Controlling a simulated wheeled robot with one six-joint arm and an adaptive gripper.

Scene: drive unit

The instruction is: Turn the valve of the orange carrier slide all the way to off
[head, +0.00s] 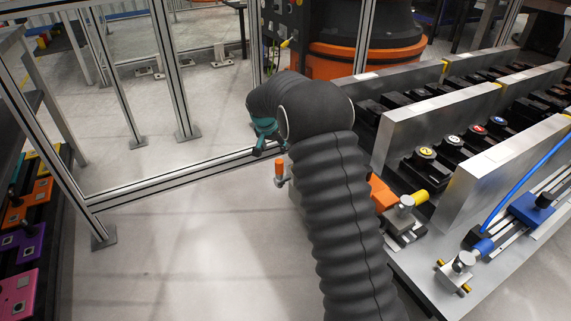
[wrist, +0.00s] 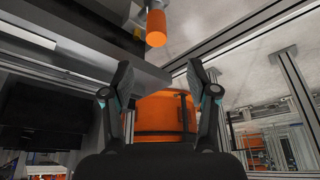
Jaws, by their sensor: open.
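The orange carrier slide (head: 381,193) shows in part in the head view, at the bench's near end, right of my arm. My arm hides its left side. A silver knob and a yellow piece (head: 419,197) sit beside it. An orange cylindrical handle (head: 279,168) stands out left of my arm, near my gripper (head: 264,140). In the wrist view an orange cylinder on a grey stem (wrist: 156,28) is at the top, just beyond my gripper (wrist: 159,75). The fingers are spread apart with nothing between them. I cannot tell the valve's setting.
A blue carrier slide (head: 531,207) is on the bench (head: 455,290) at right. Metal walls (head: 436,118) with rows of black units rise behind. A framed glass fence (head: 150,190) runs at left and behind. A large orange machine base (head: 340,62) stands beyond. The floor (head: 200,235) in front is clear.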

